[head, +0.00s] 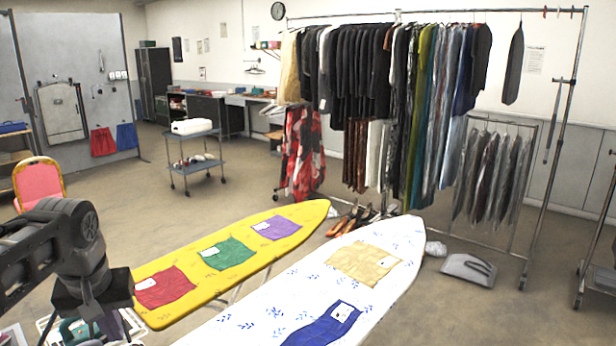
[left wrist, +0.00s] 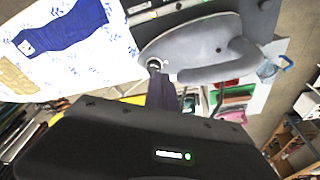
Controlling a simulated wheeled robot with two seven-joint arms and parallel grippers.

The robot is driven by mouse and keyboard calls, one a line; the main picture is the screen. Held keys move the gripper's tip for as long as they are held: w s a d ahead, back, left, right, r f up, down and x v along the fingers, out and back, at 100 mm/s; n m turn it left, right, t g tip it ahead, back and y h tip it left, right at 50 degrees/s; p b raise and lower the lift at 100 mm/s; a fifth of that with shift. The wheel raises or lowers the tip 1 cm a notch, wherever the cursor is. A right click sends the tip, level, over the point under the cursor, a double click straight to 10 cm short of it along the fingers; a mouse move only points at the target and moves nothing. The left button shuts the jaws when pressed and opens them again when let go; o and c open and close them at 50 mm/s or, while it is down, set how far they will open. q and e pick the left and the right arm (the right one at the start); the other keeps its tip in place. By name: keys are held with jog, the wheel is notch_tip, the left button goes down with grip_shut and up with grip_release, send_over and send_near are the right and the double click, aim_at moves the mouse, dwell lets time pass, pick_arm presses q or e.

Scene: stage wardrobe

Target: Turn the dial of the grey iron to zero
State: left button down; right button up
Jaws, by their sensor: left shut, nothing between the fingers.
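The grey iron (left wrist: 205,45) shows large in the left wrist view, with its curved handle towards the right. Its small round dial (left wrist: 154,64) is a dark disc with a pale ring, near the bottom of the iron in the picture. My left gripper (left wrist: 161,82) is shut and empty. Its dark fingers reach up to the dial, and I cannot tell whether they touch it. The fingers hide part of the dial's surroundings, and I cannot read its setting. In the head view my left gripper (head: 93,306) is low at the left, and I cannot make out the grey iron there.
A yellow ironing board (head: 308,217) bears red, green and purple cloths. A white ironing board (head: 235,325) beside it bears a tan cloth (head: 365,263) and a blue cloth (head: 325,322). A clothes rack and a trolley (head: 190,160) stand behind. Open floor lies between.

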pick_arm(q)
jog(key=shift+s+a, duration=0.1)
notch_tip(320, 180, down, 7)
jog(key=b, duration=0.5)
jog(key=shift+b, duration=0.35)
jog(key=shift+w, duration=0.3)
dwell(0.5)
jog(key=shift+w+d, duration=0.1)
jog(key=shift+d, duration=0.45)
jog(key=shift+w+d, duration=0.15)
jog(key=shift+d, duration=0.05)
jog(key=shift+w+d+p, duration=0.2)
jog(key=shift+p, duration=0.1)
dwell(0.5)
